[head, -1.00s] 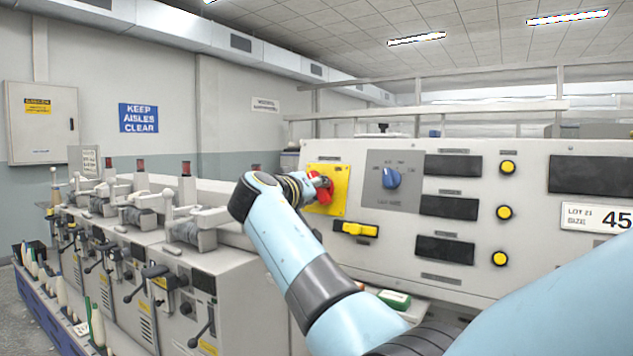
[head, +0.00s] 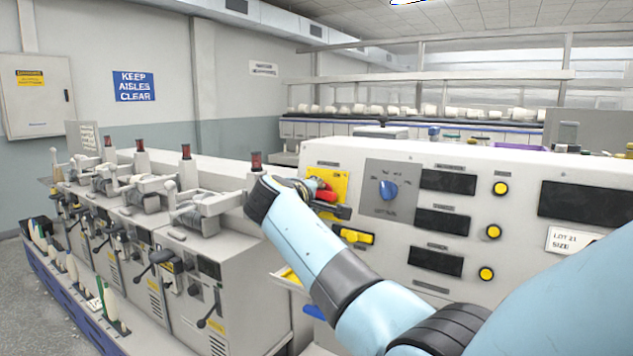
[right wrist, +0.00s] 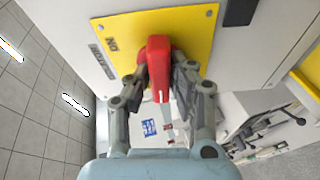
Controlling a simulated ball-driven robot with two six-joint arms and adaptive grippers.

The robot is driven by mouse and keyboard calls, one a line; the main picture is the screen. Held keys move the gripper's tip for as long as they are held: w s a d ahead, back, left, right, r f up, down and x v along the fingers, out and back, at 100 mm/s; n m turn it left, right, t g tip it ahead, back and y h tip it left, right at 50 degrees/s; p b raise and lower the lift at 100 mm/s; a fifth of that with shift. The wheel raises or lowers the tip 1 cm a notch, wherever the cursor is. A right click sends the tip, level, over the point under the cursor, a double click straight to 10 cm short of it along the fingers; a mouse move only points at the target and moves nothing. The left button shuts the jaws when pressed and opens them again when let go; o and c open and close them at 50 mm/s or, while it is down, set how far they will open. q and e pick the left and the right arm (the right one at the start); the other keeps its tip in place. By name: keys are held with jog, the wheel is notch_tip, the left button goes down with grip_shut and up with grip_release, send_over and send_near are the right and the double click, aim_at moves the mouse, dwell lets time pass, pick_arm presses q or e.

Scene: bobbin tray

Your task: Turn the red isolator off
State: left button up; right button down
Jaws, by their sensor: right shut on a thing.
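The red isolator handle (head: 326,196) sits on a yellow plate (head: 341,180) at the left end of the grey control panel. In the right wrist view the red handle (right wrist: 159,52) stands out from the yellow plate (right wrist: 196,35), with "ON" printed on the plate to its left. My right gripper (right wrist: 161,78) is shut on the handle, one finger on each side. In the head view my right gripper (head: 322,194) partly covers the handle and plate. No "OFF" mark can be read. My left gripper is not in view.
A blue rotary knob (head: 388,190) is right of the yellow plate, and a yellow switch (head: 356,236) is below it. Several yellow buttons (head: 493,231) and dark displays fill the panel. Winding machines (head: 170,255) with levers stand close on the left.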

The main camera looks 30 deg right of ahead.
jog(key=shift+n+p, duration=0.5)
jog(key=c, duration=1.2)
grip_release()
jog(key=shift+a, duration=0.1)
jog(key=v, duration=0.7)
jog(key=shift+a, duration=0.15)
jog(key=shift+s+r, duration=0.1)
